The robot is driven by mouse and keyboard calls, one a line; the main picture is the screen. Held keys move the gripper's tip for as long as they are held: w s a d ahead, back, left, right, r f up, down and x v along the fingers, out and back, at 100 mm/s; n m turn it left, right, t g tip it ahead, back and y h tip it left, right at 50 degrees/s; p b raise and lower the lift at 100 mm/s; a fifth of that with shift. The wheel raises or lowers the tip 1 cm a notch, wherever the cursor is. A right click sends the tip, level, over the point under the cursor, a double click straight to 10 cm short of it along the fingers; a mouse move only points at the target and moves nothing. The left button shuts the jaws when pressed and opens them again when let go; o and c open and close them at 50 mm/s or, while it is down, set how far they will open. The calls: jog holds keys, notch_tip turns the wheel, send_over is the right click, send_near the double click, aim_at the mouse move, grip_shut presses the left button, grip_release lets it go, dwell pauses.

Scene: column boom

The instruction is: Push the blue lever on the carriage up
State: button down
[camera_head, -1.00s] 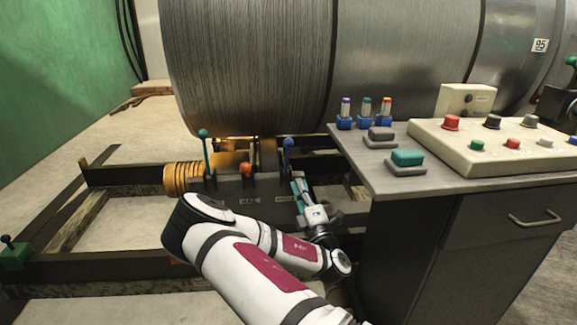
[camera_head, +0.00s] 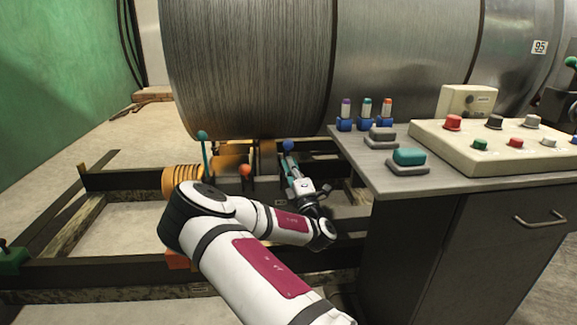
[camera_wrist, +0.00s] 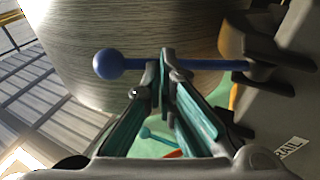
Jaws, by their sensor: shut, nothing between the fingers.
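The blue lever (camera_head: 288,146) stands on the carriage beneath the large drum; its ball knob shows just above my gripper in the head view. My gripper (camera_head: 288,163) is shut with nothing between its fingers and is right at the lever. In the wrist view the blue lever (camera_wrist: 107,64) runs across the picture, its ball to the left of the fingertips. My gripper's fingertips (camera_wrist: 165,58) overlap the lever's shaft there; I cannot tell whether they touch it. The lower part of the shaft is hidden in the head view.
A teal lever (camera_head: 203,150) and an orange-knobbed lever (camera_head: 246,170) stand to the left on the carriage. A dark cabinet (camera_head: 450,240) with a button panel (camera_head: 470,150) stands close on the right. The drum (camera_head: 250,70) rises just behind the levers.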

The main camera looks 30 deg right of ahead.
jog(key=shift+r, duration=0.1)
jog(key=w+g+p, duration=0.1)
jog(key=p, duration=0.1)
jog(key=w+d+r+g+p, duration=0.1)
jog(key=p, duration=0.2)
jog(key=w+r+m+g+p, duration=0.1)
jog(key=w+p, duration=0.1)
jog(key=shift+d+g+p, duration=0.15)
jog(key=shift+g+p, duration=0.25)
jog(key=shift+s, duration=0.15)
